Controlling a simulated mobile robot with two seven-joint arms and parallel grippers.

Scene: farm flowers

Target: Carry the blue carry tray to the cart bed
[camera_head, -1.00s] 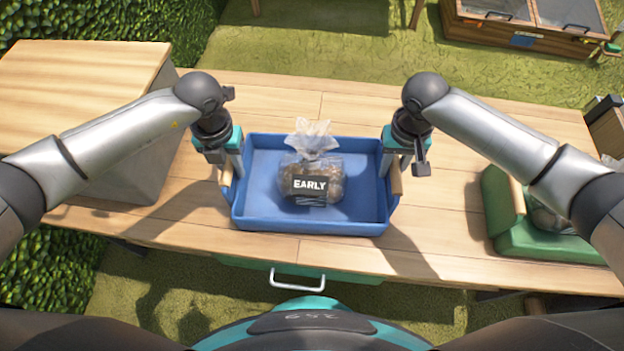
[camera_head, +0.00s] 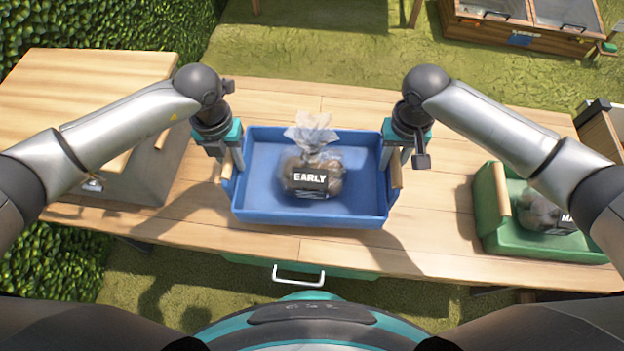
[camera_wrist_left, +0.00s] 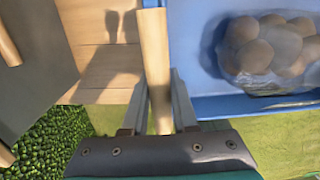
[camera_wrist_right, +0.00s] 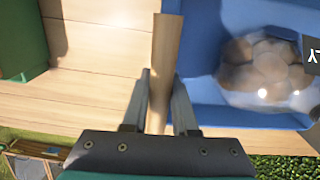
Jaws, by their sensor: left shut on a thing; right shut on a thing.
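The blue carry tray (camera_head: 260,205) is level in the middle of the head view and holds a clear bag of potatoes (camera_head: 312,172) labelled EARLY. My left gripper (camera_head: 228,168) is shut on the tray's left wooden handle, which shows between the fingers in the left wrist view (camera_wrist_left: 155,60). My right gripper (camera_head: 393,165) is shut on the right wooden handle, also seen in the right wrist view (camera_wrist_right: 164,70). The tray appears to be slightly above the wooden table, but the gap is hard to see. I cannot identify the cart bed in these views.
A green tray (camera_head: 488,225) with another bag (camera_head: 540,212) stands on the table (camera_head: 430,210) to the right. A wooden-topped block with a grey side (camera_head: 80,95) is at the left. A wooden cold frame (camera_head: 510,32) stands on the grass behind.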

